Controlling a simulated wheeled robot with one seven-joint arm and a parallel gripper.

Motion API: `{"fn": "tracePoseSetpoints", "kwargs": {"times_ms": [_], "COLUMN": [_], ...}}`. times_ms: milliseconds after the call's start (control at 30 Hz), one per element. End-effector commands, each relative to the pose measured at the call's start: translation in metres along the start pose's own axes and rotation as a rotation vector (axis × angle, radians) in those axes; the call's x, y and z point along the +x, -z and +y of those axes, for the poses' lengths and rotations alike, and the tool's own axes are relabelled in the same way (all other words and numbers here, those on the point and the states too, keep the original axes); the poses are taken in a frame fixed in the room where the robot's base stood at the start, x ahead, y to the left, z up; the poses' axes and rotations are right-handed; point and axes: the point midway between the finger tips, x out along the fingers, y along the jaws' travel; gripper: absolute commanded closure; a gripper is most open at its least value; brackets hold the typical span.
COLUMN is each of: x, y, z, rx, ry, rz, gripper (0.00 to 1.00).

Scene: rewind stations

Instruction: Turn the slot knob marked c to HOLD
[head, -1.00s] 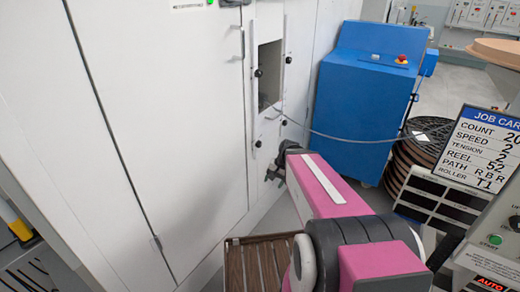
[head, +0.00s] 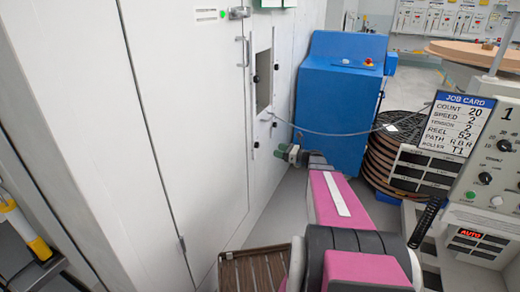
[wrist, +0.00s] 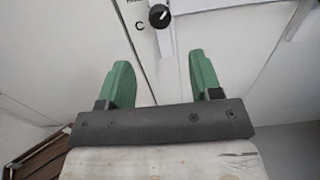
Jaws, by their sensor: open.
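In the wrist view, a round black knob (wrist: 160,16) sits near the top edge on a pale panel, with a letter C just left of it. A word above the letter is cut off, so I cannot read it. My gripper (wrist: 163,75) is open, its two green fingers apart and nothing between them. The knob is beyond the fingertips, roughly in line with the gap, not touched. In the head view my gripper (head: 291,154) is small beside the white cabinet wall, below the wall's opening.
The white cabinet (head: 180,120) fills the left, with a recessed opening (head: 264,80). A grey cable (head: 330,133) runs from it past a blue cabinet (head: 335,100) towards stacked reels (head: 390,155). A job card (head: 457,125) and control panel stand right. A slatted wooden crate (head: 258,270) is below.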

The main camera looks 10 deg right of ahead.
Motion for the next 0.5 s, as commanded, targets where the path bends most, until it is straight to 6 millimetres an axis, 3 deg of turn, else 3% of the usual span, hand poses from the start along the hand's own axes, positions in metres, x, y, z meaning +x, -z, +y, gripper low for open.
{"fn": "tracePoseSetpoints", "kwargs": {"times_ms": [500], "x": [0.080], "y": [0.001], "z": [0.000], "rx": [-0.002], "ry": [-0.003], "rz": [0.001], "gripper": [0.41]}}
